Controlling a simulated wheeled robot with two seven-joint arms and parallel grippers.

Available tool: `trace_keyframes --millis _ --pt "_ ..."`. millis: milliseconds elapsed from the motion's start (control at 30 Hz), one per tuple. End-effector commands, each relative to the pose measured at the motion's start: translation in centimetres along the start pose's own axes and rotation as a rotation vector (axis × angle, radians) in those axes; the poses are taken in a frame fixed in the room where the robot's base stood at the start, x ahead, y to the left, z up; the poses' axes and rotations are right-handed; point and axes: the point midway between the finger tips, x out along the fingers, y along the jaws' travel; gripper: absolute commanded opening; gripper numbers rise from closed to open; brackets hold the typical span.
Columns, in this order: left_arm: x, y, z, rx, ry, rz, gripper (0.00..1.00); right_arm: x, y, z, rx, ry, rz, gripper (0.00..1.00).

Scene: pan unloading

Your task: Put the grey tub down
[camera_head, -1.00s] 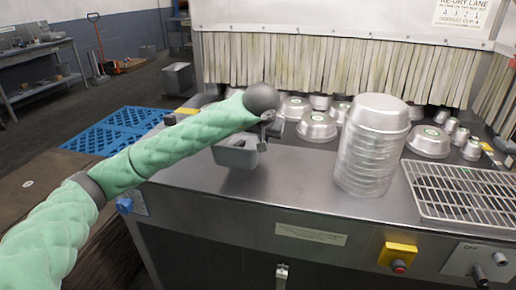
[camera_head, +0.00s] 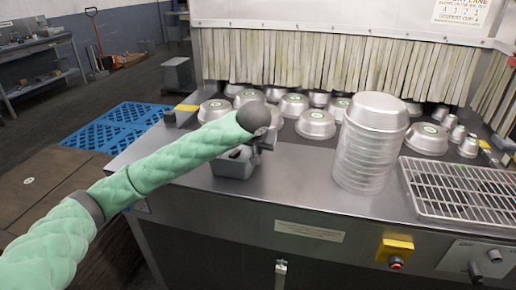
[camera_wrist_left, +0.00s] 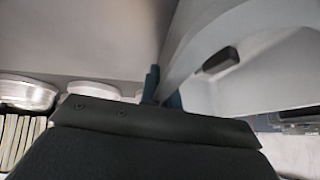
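The grey tub (camera_head: 232,170) is at the left part of the steel counter (camera_head: 285,185), low at its top surface. I cannot tell for sure whether its base touches the counter. My left gripper (camera_head: 262,146) is at the tub's right side, mostly hidden by the wrist. In the left wrist view the dark fingers (camera_wrist_left: 160,92) are closed over the tub's wall (camera_wrist_left: 262,45), which runs between them. A small dark patch or object shows inside the tub. My right gripper is out of view.
A tall stack of metal pans (camera_head: 368,150) stands right of the tub, with a wire rack (camera_head: 460,188) beyond it. Several upturned metal pans (camera_head: 315,124) lie behind, before the strip curtain (camera_head: 320,65). Bare counter lies between tub and stack.

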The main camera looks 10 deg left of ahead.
Motion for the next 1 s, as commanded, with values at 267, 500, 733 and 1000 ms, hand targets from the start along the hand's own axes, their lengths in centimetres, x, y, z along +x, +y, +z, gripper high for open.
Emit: trace_keyframes --millis 267,500,733,1000 --pt "0.2 0.0 0.1 0.0 0.001 0.0 0.0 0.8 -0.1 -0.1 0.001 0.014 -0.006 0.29" --pt "0.2 0.0 0.1 0.0 0.0 0.0 0.25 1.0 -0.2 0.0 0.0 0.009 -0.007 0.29" --pt "0.0 0.0 0.0 0.0 0.0 0.0 0.25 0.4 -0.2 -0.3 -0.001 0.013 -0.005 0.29" --pt "-3.4 -0.1 -0.1 0.001 0.004 -0.002 0.25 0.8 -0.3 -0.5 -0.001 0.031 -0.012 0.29"
